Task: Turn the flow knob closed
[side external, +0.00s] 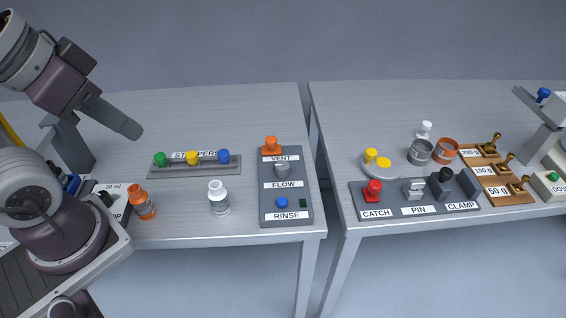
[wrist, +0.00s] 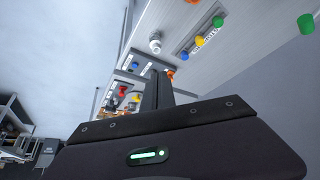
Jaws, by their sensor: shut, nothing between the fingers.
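The flow knob (side external: 283,170) is a small grey knob above the FLOW label on a dark panel (side external: 265,205), near the right edge of the left table. Its turn position is too small to tell. My gripper (side external: 130,129) is at the upper left in the side view, raised above the left table and well to the left of the panel. It is shut and holds nothing. In the wrist view its fingers (wrist: 157,88) point up the picture and hide part of the tables. I cannot make out the flow knob clearly in that view.
The panel also holds an orange vent part (side external: 271,145) and a blue rinse button (side external: 282,202). A stopper rack (side external: 166,172), a white bottle (side external: 219,200) and an orange bottle (side external: 145,205) stand left of it. A gap separates the right table, with its red catch (side external: 374,190).

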